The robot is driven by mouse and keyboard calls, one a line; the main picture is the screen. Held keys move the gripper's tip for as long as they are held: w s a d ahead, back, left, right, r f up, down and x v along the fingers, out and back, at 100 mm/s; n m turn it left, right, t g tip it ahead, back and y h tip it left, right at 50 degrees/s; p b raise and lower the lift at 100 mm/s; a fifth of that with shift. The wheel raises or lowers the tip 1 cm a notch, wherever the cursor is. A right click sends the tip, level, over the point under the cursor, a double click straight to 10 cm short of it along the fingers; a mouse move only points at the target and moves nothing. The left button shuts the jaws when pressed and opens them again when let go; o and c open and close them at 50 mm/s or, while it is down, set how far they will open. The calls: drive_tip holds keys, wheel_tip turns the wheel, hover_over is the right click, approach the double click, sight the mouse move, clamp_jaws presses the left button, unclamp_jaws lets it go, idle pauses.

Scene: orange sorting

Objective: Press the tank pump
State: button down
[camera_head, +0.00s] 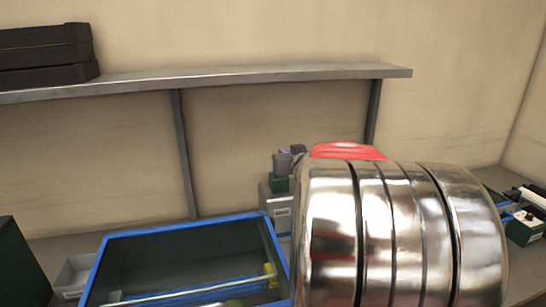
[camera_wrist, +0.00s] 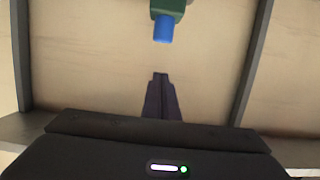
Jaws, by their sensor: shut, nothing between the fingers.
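My gripper (camera_wrist: 160,77) shows in the wrist view as dark fingers, shut and empty. A green part with a blue cylindrical end (camera_wrist: 164,30) shows at the top edge of that view, apart from the fingertips; I cannot tell whether it is the pump. My gripper does not show in the head view.
The blue-rimmed dark bin (camera_head: 180,229) stands at the lower middle. A grey shelf (camera_head: 240,76) on the back wall carries dark stacked crates (camera_head: 45,55) at left. A small grey box (camera_head: 74,276) stands left of the bin. Small items (camera_head: 525,225) lie at far right.

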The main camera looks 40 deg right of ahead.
drive_tip(key=w+d+f, duration=0.2)
drive_tip(key=w+f, duration=0.1)
drive_tip(key=f, duration=0.2)
drive_tip(key=shift+w, duration=0.35)
idle(0.3)
